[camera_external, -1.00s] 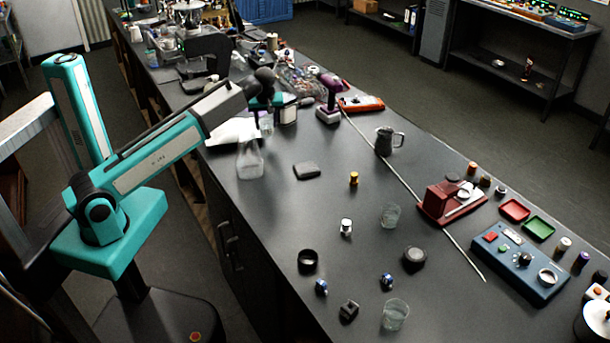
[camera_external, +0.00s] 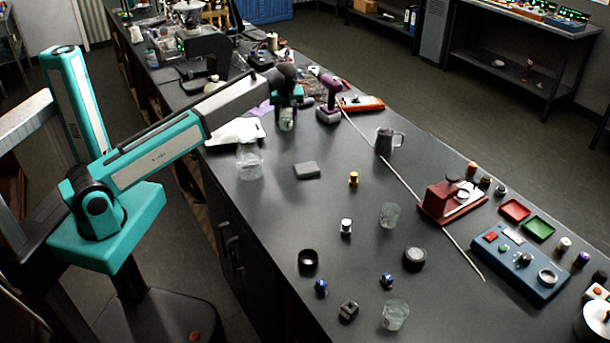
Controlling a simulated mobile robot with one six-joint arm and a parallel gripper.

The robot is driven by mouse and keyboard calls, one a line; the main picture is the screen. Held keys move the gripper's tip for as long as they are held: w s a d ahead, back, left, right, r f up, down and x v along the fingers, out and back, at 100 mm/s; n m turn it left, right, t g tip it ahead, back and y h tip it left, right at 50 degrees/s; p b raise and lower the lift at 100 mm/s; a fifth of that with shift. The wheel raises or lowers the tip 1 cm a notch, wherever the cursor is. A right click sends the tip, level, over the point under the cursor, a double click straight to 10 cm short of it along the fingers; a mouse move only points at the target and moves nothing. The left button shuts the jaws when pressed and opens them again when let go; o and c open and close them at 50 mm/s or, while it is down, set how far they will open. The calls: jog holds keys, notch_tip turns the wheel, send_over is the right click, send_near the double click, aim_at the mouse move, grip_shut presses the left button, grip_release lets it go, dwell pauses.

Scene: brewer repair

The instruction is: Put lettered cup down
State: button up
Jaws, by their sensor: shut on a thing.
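My gripper (camera_external: 287,107) is above the far-middle part of the dark bench, pointing down, shut on a small pale cup (camera_external: 287,121). The cup looks upright. Its lettering is too small to read, and the gripper hides its upper part. I cannot tell whether the cup's bottom touches the bench (camera_external: 262,215).
A clear glass flask (camera_external: 249,162) and white paper (camera_external: 234,131) are left of the cup. Clear bench surrounds the block.

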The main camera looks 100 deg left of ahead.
aim_at(288, 122)
jog(key=shift+a, duration=0.1)
dwell(0.3)
jog(key=shift+w+a, duration=0.3)
jog(key=shift+a, duration=0.1)
jog(key=shift+s+d+f+p, duration=0.15)
jog(key=shift+f+p, duration=0.45)
jog(key=shift+f, duration=1.25)
jog(key=shift+f, duration=0.2)
jog(key=o, duration=1.1)
jog(key=shift+r, duration=0.3)
jog(key=b+v, duration=0.2)
jog(key=v, duration=0.9)
jog(key=shift+w+d+r, duration=0.2)
jog(key=shift+d+r, duration=0.05)
jog(key=shift+r, duration=0.1)
